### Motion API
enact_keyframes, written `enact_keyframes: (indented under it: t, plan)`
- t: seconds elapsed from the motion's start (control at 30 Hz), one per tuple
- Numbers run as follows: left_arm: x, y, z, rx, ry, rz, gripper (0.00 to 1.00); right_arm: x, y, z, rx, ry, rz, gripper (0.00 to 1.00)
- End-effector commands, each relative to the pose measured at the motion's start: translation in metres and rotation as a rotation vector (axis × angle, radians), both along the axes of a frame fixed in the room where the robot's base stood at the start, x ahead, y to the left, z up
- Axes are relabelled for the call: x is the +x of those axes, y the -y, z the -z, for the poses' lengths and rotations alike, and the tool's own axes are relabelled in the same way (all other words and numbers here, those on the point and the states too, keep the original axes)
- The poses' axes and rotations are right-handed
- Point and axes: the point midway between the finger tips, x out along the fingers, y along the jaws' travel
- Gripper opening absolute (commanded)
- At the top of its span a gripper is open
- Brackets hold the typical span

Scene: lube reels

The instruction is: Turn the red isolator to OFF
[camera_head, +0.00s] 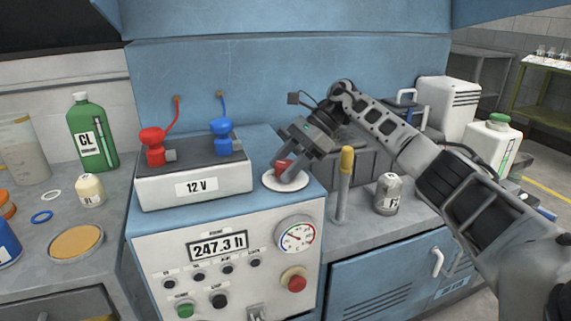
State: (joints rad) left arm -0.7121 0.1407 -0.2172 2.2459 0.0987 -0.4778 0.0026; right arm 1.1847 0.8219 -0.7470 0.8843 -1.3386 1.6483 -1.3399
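The red isolator (283,167) sits on a round white plate (271,183) on top of the blue-sided control box, right of the 12 V battery. My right gripper (290,167) reaches down from the upper right, its fingertips at the isolator's red handle. The fingers cover part of the handle, so I cannot tell whether they are closed on it or stand open around it. The markings on the plate are too small to read. My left gripper is not in view.
The 12 V battery (195,187) with red (152,140) and blue (222,128) terminal clamps stands left of the isolator. A post with a yellow top (346,160) and a grey canister (387,194) stand to the right. Gauge (297,235) and buttons are on the front panel.

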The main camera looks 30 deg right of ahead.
Motion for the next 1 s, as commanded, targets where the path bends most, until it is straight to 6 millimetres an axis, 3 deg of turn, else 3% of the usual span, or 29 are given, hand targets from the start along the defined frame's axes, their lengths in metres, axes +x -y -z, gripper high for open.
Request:
enact_keyframes:
  t: [0.47, 1.0]
  plan:
    - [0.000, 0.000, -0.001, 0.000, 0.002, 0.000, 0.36, -0.001, 0.009, -0.009, 0.000, 0.001, 0.004, 0.64]
    - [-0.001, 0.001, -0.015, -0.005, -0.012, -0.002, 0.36, -0.019, 0.089, -0.097, 0.002, 0.001, 0.005, 0.64]
